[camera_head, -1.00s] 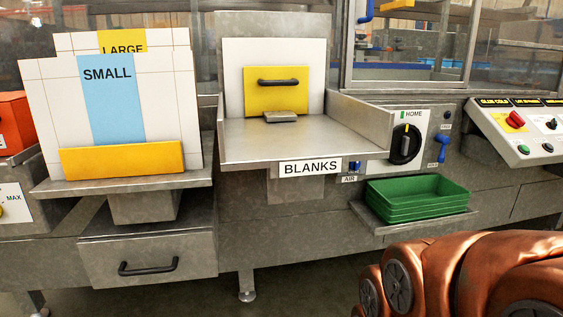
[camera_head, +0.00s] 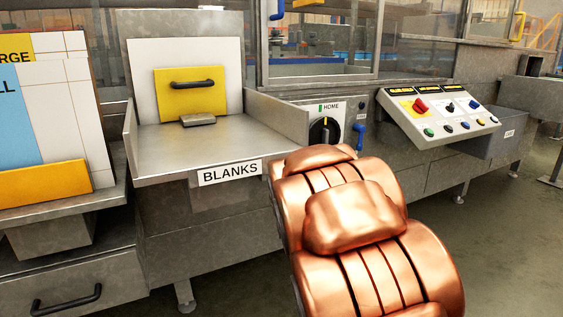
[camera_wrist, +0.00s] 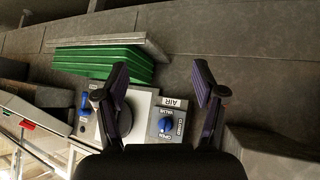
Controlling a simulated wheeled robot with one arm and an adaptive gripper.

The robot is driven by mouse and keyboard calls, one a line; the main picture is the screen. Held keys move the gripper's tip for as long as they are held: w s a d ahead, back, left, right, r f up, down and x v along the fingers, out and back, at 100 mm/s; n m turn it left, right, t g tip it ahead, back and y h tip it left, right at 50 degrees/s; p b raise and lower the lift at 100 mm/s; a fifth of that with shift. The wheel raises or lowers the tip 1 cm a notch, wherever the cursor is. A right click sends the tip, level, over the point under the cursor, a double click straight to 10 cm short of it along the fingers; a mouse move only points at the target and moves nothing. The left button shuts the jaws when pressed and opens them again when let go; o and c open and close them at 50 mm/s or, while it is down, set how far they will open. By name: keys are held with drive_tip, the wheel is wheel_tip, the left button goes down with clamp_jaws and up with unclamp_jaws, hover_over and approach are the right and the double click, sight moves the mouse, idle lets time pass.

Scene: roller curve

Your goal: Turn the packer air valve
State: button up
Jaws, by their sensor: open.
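The packer air valve is a small blue knob (camera_wrist: 164,125) on a grey plate marked AIR, OPEN and CLOSED, seen upside down in the wrist view. My gripper (camera_wrist: 160,68) is open and empty, with its two dark fingers spread apart. I cannot tell the depth between fingers and knob. In the head view my copper arm covers the place of the AIR valve, and the gripper is hidden.
Green trays (camera_wrist: 105,62) are stacked close to the left finger. The HOME panel (camera_head: 326,122) with its black dial and a blue lever (camera_head: 359,133) are beside my arm. The BLANKS tray (camera_head: 205,150) stands left, the button console (camera_head: 438,115) right. Open floor lies at right.

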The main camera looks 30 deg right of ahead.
drive_tip(key=w+d+r+n+t+y, duration=0.1)
drive_tip(key=w+d+r+t, duration=0.2)
drive_tip(key=w, duration=0.5)
drive_tip(key=w+d+r+n+t+y, duration=0.1)
drive_tip(key=w+d+r+t, duration=0.2)
drive_tip(key=w, duration=0.5)
drive_tip(key=w+d+r+n+t+y, duration=0.1)
drive_tip(key=w+d+r+t, duration=0.2)
drive_tip(key=w, duration=0.6)
drive_tip(key=shift+d+t, duration=0.45)
drive_tip(key=shift+t, duration=0.45)
drive_tip(key=shift+w+r, duration=0.1)
drive_tip(key=shift+c, duration=0.2)
